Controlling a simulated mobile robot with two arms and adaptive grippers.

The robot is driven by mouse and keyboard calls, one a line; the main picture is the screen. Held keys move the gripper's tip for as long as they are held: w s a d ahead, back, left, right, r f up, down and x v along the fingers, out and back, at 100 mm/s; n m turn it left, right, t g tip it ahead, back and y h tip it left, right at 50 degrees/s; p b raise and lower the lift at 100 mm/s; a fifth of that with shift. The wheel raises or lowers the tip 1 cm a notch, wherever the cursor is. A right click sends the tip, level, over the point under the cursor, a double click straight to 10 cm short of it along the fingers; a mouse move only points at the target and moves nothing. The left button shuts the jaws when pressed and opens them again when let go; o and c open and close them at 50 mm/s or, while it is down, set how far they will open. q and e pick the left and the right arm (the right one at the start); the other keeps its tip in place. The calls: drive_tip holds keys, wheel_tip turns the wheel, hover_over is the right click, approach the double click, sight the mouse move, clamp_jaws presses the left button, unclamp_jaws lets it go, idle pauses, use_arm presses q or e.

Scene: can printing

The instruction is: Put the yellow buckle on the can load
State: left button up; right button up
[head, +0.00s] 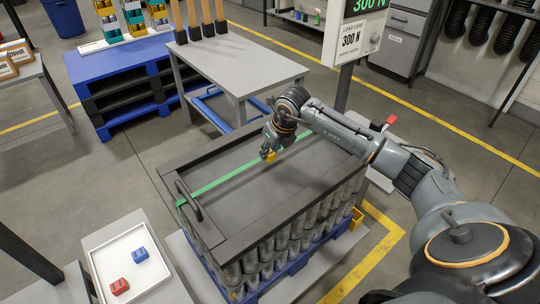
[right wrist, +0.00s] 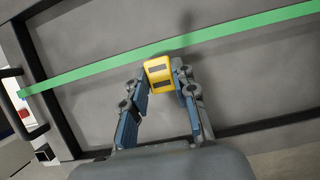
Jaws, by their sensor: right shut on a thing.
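The yellow buckle (head: 270,156) is held at the tip of my right gripper (head: 268,150), over the top of the can load. In the right wrist view the yellow buckle (right wrist: 159,73) sits between the fingertips of the right gripper (right wrist: 160,82), overlapping the green strap (right wrist: 90,71) in the picture. I cannot tell whether it touches the strap or the cover. The can load (head: 270,260) is a stack of silver cans under a dark framed cover (head: 235,215). The green strap (head: 215,184) runs across this cover. My left gripper does not show.
A white tray (head: 108,254) at lower left holds a red buckle (head: 120,286) and a blue buckle (head: 140,254). A grey table (head: 240,65) stands behind the load. A sign post reading 300 N (head: 350,40) stands at the back right. A black handle (head: 189,201) rises from the cover's left end.

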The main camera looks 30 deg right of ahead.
sight(270, 167)
drive_tip(key=shift+w+d+f, duration=0.35)
drive_tip(key=shift+w+f, duration=0.15)
drive_tip(key=shift+f, duration=0.25)
wheel_tip(270, 167, down, 3)
drive_tip(key=shift+w+d+r+p, duration=0.1)
drive_tip(key=shift+w+d+p, duration=0.05)
drive_tip(key=shift+p, duration=0.55)
drive_tip(key=shift+f, duration=0.45)
drive_tip(key=shift+f, duration=0.15)
drive_tip(key=o, duration=1)
drive_tip(key=shift+o, duration=0.2)
